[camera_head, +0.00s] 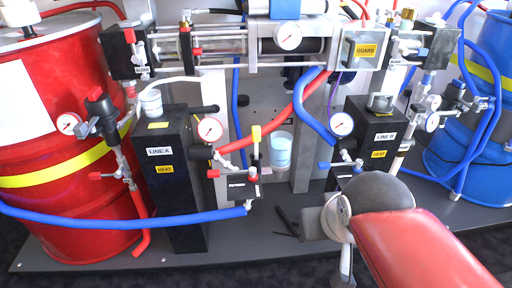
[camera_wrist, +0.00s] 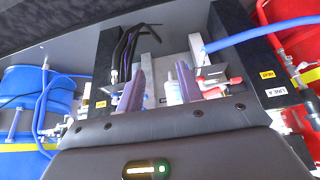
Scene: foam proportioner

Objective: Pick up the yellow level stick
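A yellow-topped stick (camera_head: 256,134) stands upright near the middle of the head view, just left of a clear cup (camera_head: 279,150) of pale blue liquid. I take it to be the yellow level stick. Its lower end runs down to a small black valve block (camera_head: 241,188). My gripper (camera_head: 279,222) is low and to the right of the stick, apart from it. In the wrist view, the two purple fingers of my gripper (camera_wrist: 158,75) are spread apart with nothing clearly held between them. I cannot make out the stick in the wrist view.
The LINE A block (camera_head: 180,185) and red drum (camera_head: 70,120) stand left. The LINE B block (camera_head: 370,140) stands right, behind my arm. A blue hose (camera_head: 130,222) crosses the front left. Gauges and pipework hang above. The base plate (camera_head: 225,250) is clear in front.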

